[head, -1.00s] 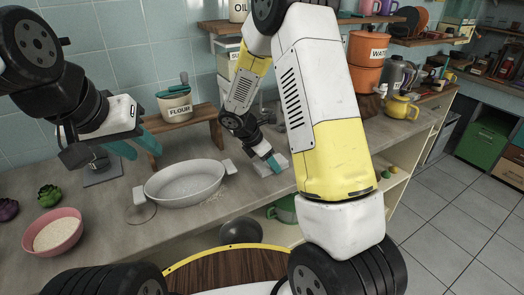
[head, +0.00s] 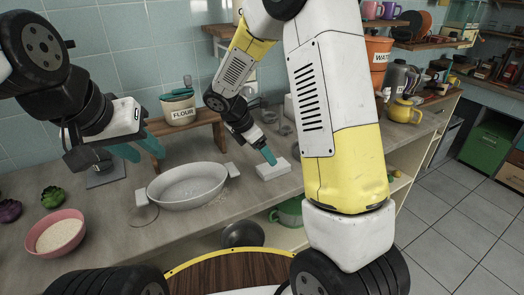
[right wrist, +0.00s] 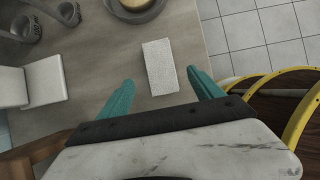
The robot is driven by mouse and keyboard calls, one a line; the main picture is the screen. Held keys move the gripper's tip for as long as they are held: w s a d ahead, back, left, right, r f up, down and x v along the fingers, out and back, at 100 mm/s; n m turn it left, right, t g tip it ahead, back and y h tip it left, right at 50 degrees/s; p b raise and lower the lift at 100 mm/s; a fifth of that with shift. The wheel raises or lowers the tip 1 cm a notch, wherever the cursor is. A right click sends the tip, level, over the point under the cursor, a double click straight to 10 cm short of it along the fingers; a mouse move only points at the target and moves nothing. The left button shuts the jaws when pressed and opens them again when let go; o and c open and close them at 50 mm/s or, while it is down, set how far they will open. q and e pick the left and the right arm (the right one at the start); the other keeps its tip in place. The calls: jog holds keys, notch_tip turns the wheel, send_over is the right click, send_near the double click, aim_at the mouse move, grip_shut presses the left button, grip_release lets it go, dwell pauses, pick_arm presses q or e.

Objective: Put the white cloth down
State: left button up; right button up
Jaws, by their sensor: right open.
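The white cloth (head: 274,169) is a flat, folded white rectangle lying on the counter, right of the white oval dish, in the head view. It also shows in the right wrist view (right wrist: 160,67), flat on the counter and bare of any grip. My right gripper (head: 270,158) is open just above the cloth in the head view. In the right wrist view its two teal fingers (right wrist: 160,80) stand apart, one on each side of the cloth's near end. My left gripper (head: 137,148) hangs at the left, above the counter, with its teal fingers apart and nothing seen between them.
The white oval dish (head: 187,185) stands in the middle of the counter. A pink bowl (head: 60,233) of pale grains is at the left. A wooden stand (head: 190,131) with a flour pot (head: 178,106) is at the back. The counter's front edge is close to the cloth.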

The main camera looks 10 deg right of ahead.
jog(key=s+d+r+m+t+y, duration=0.2)
jog(key=s+r+m+t+y, duration=0.2)
jog(key=s+r+m, duration=1.5)
jog(key=s+m+y, duration=0.2)
jog(key=s+y, duration=0.1)
jog(key=shift+s+y, duration=0.3)
jog(key=shift+s, duration=0.05)
jog(key=shift+o, duration=0.4)
